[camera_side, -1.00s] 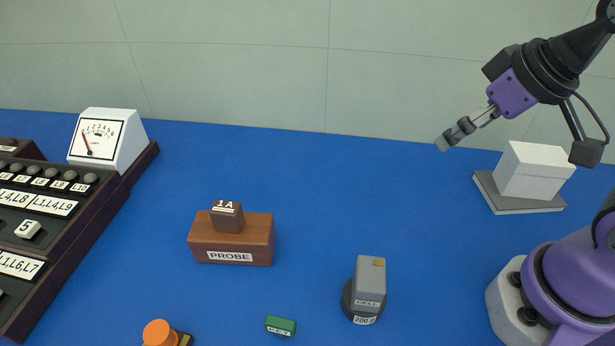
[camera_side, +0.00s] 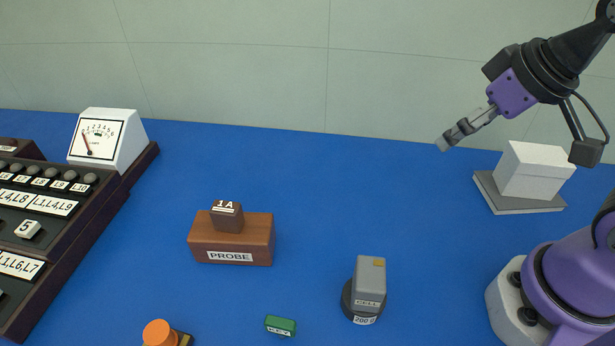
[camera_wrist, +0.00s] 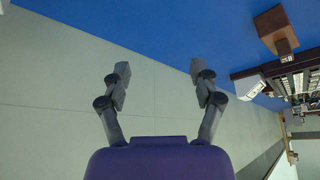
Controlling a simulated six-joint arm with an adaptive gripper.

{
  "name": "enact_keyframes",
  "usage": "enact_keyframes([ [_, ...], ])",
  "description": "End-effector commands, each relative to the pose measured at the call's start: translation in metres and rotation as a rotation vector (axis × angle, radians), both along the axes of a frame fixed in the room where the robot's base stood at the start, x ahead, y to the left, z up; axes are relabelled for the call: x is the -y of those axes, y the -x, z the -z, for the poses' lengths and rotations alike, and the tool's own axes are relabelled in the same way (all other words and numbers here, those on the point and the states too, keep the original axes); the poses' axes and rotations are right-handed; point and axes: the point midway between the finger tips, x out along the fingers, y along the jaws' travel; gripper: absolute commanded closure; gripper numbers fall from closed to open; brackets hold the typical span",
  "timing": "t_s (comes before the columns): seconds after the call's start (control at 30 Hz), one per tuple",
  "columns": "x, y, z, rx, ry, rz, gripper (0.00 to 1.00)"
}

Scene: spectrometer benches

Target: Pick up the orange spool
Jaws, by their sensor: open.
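The orange spool (camera_side: 158,333) stands at the bottom left of the side view, partly cut off by the lower picture edge. It is against or beside a small dark and yellow piece (camera_side: 185,339). My gripper (camera_side: 443,143) is high at the upper right, far from the spool and above the blue table. In the wrist view, the two fingers of my gripper (camera_wrist: 157,78) are spread apart with nothing between them. I cannot make out the spool in the wrist view.
A brown PROBE block (camera_side: 258,232) carries a small 1A block (camera_side: 227,217). A grey CELL block (camera_side: 369,282) and a green KEY piece (camera_side: 280,325) stand nearer the front. A dark console (camera_side: 60,270) fills the left. A white box (camera_side: 535,170) is at right. The back-middle table is clear.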

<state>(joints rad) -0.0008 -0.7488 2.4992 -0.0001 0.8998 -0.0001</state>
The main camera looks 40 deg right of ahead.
Motion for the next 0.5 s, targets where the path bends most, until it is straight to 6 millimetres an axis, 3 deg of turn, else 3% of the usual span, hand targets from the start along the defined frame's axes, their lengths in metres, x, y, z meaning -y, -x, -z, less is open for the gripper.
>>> enact_keyframes([
  [0.17,-0.024,-0.022,-0.007,-0.002,0.004,-0.125,0.28],
  [0.27,-0.066,-0.051,-0.011,-0.004,0.007,-0.298,0.28],
  [0.4,-0.157,-0.085,-0.004,0.004,0.009,-0.594,0.28],
  [0.5,-0.229,-0.09,0.012,0.011,0.005,-0.793,0.28],
])
